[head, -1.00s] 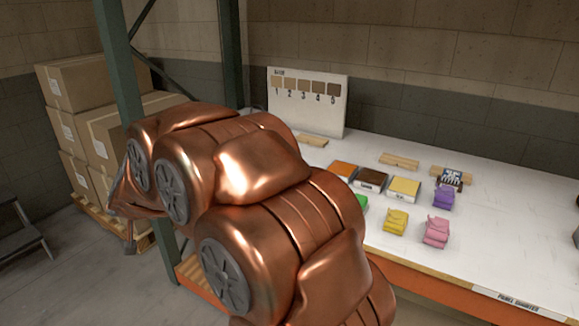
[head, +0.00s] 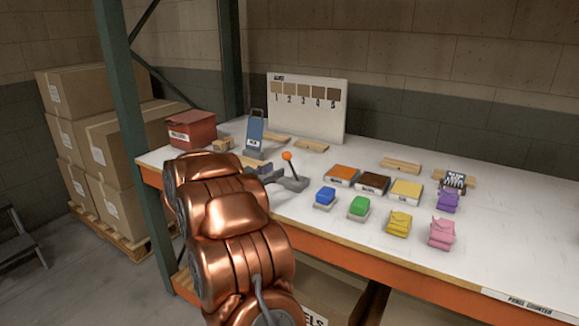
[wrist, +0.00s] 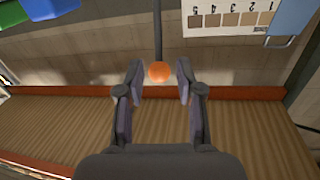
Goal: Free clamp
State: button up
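The clamp appears to be the grey device (head: 291,183) with an upright lever topped by an orange ball knob (head: 287,156), on the counter right of my arm. In the wrist view the orange knob (wrist: 159,71) sits on a dark rod, centred between the fingertips. My gripper (wrist: 159,80) is open, with a visible gap on each side of the knob; no contact shows. In the head view my copper arm hides most of the gripper and the area left of the clamp, so whether the clamp holds anything cannot be told.
A blue upright panel (head: 255,132) and red box (head: 192,130) stand behind the arm. A numbered swatch board (head: 306,105) leans at the back. Blue (head: 325,196), green (head: 359,206), yellow (head: 398,223) and pink (head: 442,233) items lie right. The counter's far right is clear.

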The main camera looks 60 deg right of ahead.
aim_at(290, 163)
jog(key=shift+s+d+p, duration=0.15)
jog(key=shift+s+d, duration=0.05)
jog(key=shift+d, duration=1.1)
jog(key=shift+s+d+p, duration=0.15)
jog(key=shift+s+d, duration=0.05)
jog(key=shift+d, duration=1.1)
jog(key=shift+s+d+p, duration=0.15)
jog(key=shift+s+d, duration=0.05)
jog(key=shift+d, duration=1.1)
jog(key=shift+c, duration=0.2)
grip_shut()
